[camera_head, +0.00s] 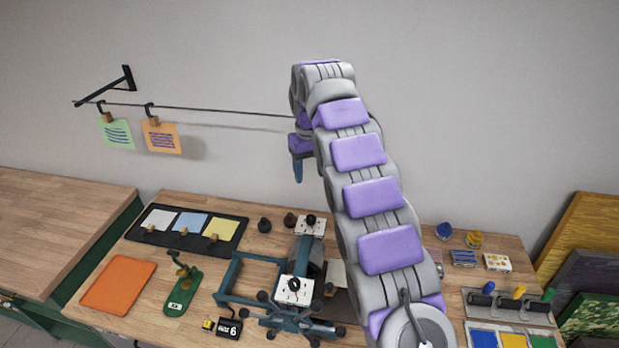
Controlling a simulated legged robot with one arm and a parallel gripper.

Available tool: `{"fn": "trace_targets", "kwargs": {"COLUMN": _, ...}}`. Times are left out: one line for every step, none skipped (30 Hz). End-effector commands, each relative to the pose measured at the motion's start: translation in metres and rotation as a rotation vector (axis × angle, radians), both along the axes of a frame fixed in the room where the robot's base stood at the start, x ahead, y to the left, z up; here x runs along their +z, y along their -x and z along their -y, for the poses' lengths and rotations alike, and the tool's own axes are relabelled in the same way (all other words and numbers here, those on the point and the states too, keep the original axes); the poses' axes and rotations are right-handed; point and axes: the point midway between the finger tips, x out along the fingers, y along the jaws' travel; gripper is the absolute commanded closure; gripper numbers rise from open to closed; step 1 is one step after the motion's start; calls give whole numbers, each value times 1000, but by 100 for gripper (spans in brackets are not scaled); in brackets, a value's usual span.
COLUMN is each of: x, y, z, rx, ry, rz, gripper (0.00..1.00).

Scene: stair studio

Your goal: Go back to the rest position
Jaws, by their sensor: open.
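My arm reaches up from the lower right and bends over at the top. My gripper (298,172) hangs from its end, pointing down, high in front of the grey wall and above the back of the workbench (185,290). It is open, and I see nothing held in it. The fingers look edge-on, and part of the gripper is hidden behind my arm. My arm also covers part of the bench.
A line (220,111) holds a green card (117,134) and an orange card (161,138), left of my gripper. A blue-green press (240,285) stands mid-bench. A black tray (138,237) with several cards, an orange mat (118,284) and a green stand (182,295) lie left.

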Motion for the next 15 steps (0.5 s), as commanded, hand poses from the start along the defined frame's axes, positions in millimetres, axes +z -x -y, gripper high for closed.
{"fn": "trace_targets", "kwargs": {"x": 4, "y": 0, "z": 0, "rx": 0, "ry": 0, "rz": 0, "gripper": 43}}
{"fn": "trace_targets", "kwargs": {"x": 6, "y": 0, "z": 0, "rx": 0, "ry": 0, "rz": -1, "gripper": 43}}
{"fn": "trace_targets", "kwargs": {"x": 7, "y": 0, "z": 0, "rx": 0, "ry": 0, "rz": -1, "gripper": 43}}
{"fn": "trace_targets", "kwargs": {"x": 7, "y": 0, "z": 0, "rx": 0, "ry": 0, "rz": -1, "gripper": 43}}
{"fn": "trace_targets", "kwargs": {"x": 8, "y": 0, "z": 0, "rx": -1, "ry": 0, "rz": -1, "gripper": 43}}
{"fn": "trace_targets", "kwargs": {"x": 8, "y": 0, "z": 0, "rx": -1, "ry": 0, "rz": -1, "gripper": 43}}
{"fn": "trace_targets", "kwargs": {"x": 8, "y": 0, "z": 0, "rx": -1, "ry": 0, "rz": -1, "gripper": 43}}
{"fn": "trace_targets", "kwargs": {"x": 8, "y": 0, "z": 0, "rx": -1, "ry": 1, "rz": -2, "gripper": 43}}
{"fn": "trace_targets", "kwargs": {"x": 8, "y": 0, "z": 0, "rx": -1, "ry": 1, "rz": -2, "gripper": 43}}
{"fn": "trace_targets", "kwargs": {"x": 8, "y": 0, "z": 0, "rx": -1, "ry": 0, "rz": -1, "gripper": 43}}
{"fn": "trace_targets", "kwargs": {"x": 8, "y": 0, "z": 0, "rx": -1, "ry": 0, "rz": -1, "gripper": 43}}
{"fn": "trace_targets", "kwargs": {"x": 8, "y": 0, "z": 0, "rx": -1, "ry": 0, "rz": -1, "gripper": 43}}
{"fn": "trace_targets", "kwargs": {"x": 8, "y": 0, "z": 0, "rx": -1, "ry": 0, "rz": -1, "gripper": 43}}
{"fn": "trace_targets", "kwargs": {"x": 8, "y": 0, "z": 0, "rx": -1, "ry": 0, "rz": -1, "gripper": 43}}
{"fn": "trace_targets", "kwargs": {"x": 8, "y": 0, "z": 0, "rx": -2, "ry": 0, "rz": -1, "gripper": 43}}
